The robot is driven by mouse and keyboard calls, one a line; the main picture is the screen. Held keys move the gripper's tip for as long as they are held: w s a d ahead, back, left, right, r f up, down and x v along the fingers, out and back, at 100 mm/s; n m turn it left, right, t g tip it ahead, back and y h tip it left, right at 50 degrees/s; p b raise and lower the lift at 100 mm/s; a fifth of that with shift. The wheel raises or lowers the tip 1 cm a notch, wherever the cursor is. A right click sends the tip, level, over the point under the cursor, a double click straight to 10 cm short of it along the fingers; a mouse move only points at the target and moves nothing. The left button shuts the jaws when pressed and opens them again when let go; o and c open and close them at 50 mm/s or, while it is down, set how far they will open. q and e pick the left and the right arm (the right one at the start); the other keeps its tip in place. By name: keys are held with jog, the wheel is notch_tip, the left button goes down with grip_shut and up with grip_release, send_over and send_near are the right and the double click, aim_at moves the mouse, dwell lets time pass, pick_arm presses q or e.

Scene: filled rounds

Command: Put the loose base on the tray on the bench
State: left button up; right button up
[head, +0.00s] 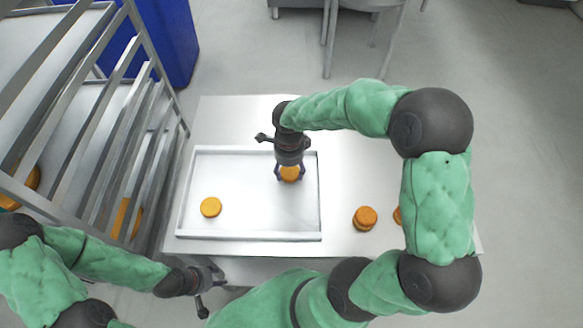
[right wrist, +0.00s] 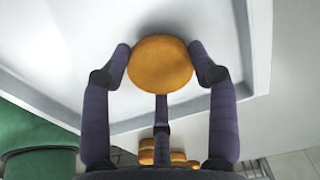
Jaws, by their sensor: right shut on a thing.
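The tray (head: 250,236) is a pale, shallow, rimmed rectangle on the bench (head: 345,150). My right gripper (head: 289,176) is over the right part of the tray, shut on an orange round base (head: 290,174). In the right wrist view the held base (right wrist: 160,64) sits between both fingers, over the tray floor near the rim. Whether it touches the floor I cannot tell. Another orange round (head: 210,207) lies on the tray at the left. My left gripper (head: 212,288) is off the bench's front edge, away from the rounds; its finger opening is unclear.
Orange rounds (head: 365,217) lie on the bench right of the tray, seemingly stacked, with another partly hidden behind my right arm. A grey metal rack (head: 150,110) stands close on the left. The bench behind the tray is clear.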

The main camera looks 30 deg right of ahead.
jog(key=shift+s+f, duration=0.1)
jog(key=shift+f, duration=0.45)
pick_arm(q)
jog(key=shift+d+f, duration=0.3)
pick_arm(e)
jog(key=shift+r, duration=0.1)
pick_arm(q)
jog(key=shift+a, duration=0.1)
pick_arm(e)
jog(key=shift+a, duration=0.1)
pick_arm(q)
jog(key=shift+f, duration=0.1)
pick_arm(e)
jog(key=shift+f+b, duration=0.25)
jog(key=shift+b, duration=0.05)
jog(key=o, duration=0.8)
jog(key=shift+r, duration=0.1)
pick_arm(q)
jog(key=shift+f, duration=0.1)
pick_arm(e)
jog(key=shift+r, duration=0.1)
